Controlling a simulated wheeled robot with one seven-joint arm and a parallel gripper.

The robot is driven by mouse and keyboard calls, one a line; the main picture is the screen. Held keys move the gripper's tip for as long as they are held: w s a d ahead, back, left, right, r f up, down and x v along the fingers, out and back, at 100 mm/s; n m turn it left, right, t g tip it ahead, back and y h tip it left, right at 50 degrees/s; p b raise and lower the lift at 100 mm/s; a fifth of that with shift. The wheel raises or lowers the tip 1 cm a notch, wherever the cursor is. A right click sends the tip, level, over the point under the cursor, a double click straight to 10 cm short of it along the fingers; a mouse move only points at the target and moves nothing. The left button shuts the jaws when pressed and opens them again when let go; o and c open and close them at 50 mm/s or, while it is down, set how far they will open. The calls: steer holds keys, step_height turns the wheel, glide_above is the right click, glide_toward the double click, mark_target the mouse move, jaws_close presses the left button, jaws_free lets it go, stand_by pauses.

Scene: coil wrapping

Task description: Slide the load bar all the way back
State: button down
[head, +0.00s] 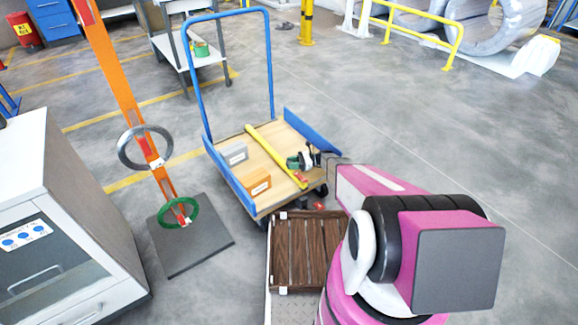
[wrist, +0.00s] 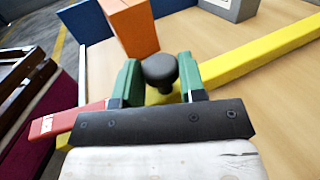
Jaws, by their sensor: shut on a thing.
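The yellow load bar (head: 268,148) lies across the wooden deck of the blue-railed cart (head: 284,138). It also runs to the right in the wrist view (wrist: 265,57). A black round knob (wrist: 160,68) stands at the bar, between the green fingers of my gripper (wrist: 158,82). My gripper is shut on this knob. In the head view my gripper (head: 300,161) is low over the right part of the deck, beside the bar. The knob's foot is partly hidden behind the gripper.
An orange box (head: 258,186) and a grey box (head: 235,154) sit on the deck left of the bar. A brown slatted pallet (head: 305,250) stands in front of the cart. An orange post with rings (head: 120,85) and a white cabinet (head: 60,200) stand left.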

steer(key=c, duration=0.7)
jaws_free()
steer(key=shift+c, duration=0.2)
steer(key=shift+r, duration=0.15)
steer(key=shift+r, duration=0.3)
steer(key=r, duration=0.2)
steer(key=s+r, duration=0.1)
steer(key=r, duration=0.1)
steer(key=shift+a, duration=0.35)
steer(key=s+a+r, duration=0.6)
steer(key=s+a, duration=0.1)
steer(key=shift+a, duration=0.4)
